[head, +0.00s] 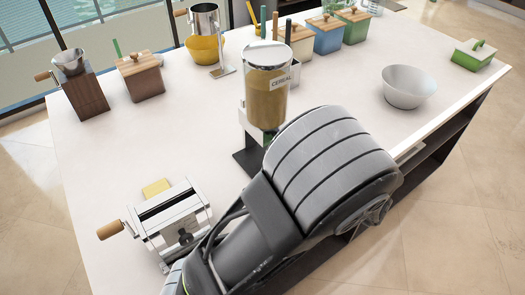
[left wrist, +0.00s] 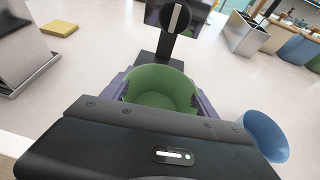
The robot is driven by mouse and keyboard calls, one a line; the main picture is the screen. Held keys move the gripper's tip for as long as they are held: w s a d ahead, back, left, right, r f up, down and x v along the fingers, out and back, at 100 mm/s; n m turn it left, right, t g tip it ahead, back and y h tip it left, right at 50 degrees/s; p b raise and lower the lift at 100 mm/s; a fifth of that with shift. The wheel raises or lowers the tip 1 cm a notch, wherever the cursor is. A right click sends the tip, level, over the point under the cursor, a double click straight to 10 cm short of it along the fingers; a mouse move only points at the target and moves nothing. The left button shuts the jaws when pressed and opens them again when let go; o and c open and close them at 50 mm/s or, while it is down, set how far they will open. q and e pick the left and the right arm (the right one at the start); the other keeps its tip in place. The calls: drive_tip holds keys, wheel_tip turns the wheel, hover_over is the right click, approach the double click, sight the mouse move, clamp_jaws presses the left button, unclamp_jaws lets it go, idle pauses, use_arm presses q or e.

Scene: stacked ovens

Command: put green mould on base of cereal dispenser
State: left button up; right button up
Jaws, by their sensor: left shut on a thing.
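The cereal dispenser (head: 267,98) stands upright on the counter in the head view, a clear cylinder labelled CEREAL over a dark base plate (head: 246,163). Its base plate (left wrist: 158,61) and round knob (left wrist: 180,18) show at the top of the left wrist view. The green mould (left wrist: 162,84), round and open at the top, is held between the purple fingers of my left gripper (left wrist: 161,90), which is shut on it. The mould is on the near side of the base plate; I cannot tell its height. In the head view an arm hides the mould and gripper. My right gripper is not in view.
A pasta machine (head: 172,222) and a yellow block (head: 155,187) are left of the dispenser. A blue bowl (left wrist: 264,135) is right of the mould in the left wrist view. A white bowl (head: 408,87) stands farther right. Boxes and canisters line the back. The counter's left middle is clear.

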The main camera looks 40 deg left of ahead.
use_arm(q)
drive_tip(key=a, duration=0.2)
drive_tip(key=w+a, duration=0.1)
drive_tip(key=a, duration=0.2)
drive_tip(key=a+p, duration=0.1)
drive_tip(key=a, duration=0.2)
drive_tip(key=shift+w+a, duration=0.2)
drive_tip(key=shift+w, duration=0.2)
drive_tip(key=shift+a, duration=0.1)
drive_tip(key=shift+a, duration=0.3)
drive_tip(key=shift+w+a+f, duration=0.1)
drive_tip(key=shift+a+f, duration=0.05)
drive_tip(key=shift+f, duration=0.75)
drive_tip(key=shift+a+f, duration=0.1)
drive_tip(key=shift+f, duration=0.75)
drive_tip(key=shift+f, duration=0.15)
drive_tip(key=o, duration=1.6)
drive_tip(key=shift+c, duration=0.2)
